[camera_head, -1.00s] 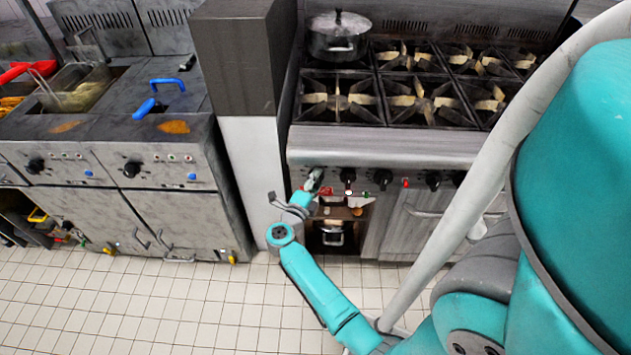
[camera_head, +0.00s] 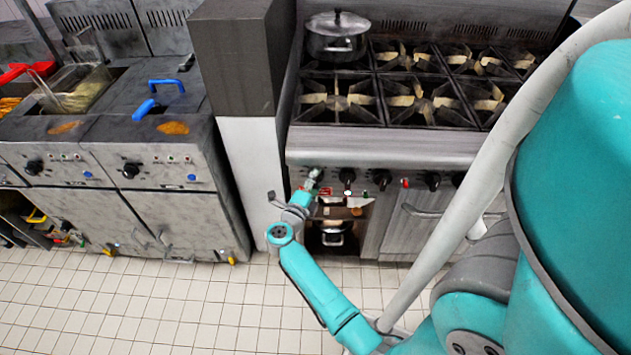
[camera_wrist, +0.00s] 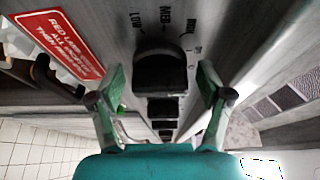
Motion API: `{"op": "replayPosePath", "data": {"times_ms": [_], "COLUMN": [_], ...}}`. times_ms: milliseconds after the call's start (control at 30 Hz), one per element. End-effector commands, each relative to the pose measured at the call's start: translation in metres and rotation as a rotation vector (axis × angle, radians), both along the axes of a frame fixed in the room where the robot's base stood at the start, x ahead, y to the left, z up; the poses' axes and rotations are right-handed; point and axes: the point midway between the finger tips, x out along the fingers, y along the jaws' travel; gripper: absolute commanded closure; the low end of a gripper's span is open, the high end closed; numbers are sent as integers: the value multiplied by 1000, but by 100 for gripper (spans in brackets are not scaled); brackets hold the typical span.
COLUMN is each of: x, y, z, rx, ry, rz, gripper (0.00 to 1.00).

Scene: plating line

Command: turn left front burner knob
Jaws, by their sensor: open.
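The knob (camera_wrist: 160,72) is black and sits on the stove's steel front panel, with LOW, MED and HIGH marks around it in the wrist view. My gripper (camera_wrist: 162,84) is open, with one green-padded finger on each side of the knob. Gaps show between the fingers and the knob, so they do not appear to grip it. In the head view my gripper (camera_head: 313,178) is at the left end of the stove's knob row and hides the leftmost knob there.
More black knobs (camera_head: 347,176) run along the panel to the right. A red label (camera_wrist: 60,42) is beside the knob. A lidded pot (camera_head: 337,40) stands on the rear left burner. A tall pillar (camera_head: 245,160) is close on the left.

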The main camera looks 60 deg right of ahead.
Motion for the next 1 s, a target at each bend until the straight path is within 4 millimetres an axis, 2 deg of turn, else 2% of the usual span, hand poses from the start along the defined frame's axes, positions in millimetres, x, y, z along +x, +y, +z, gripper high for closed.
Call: {"op": "replayPosePath", "data": {"times_ms": [167,500,700,1000], "x": [1,1,1,0], "y": [11,73,103,119], "z": [0,0,0,1], "rx": [0,0,0,0], "ry": [1,1,1,0], "rz": [2,5,3,0], "gripper": [22,22,22,22]}}
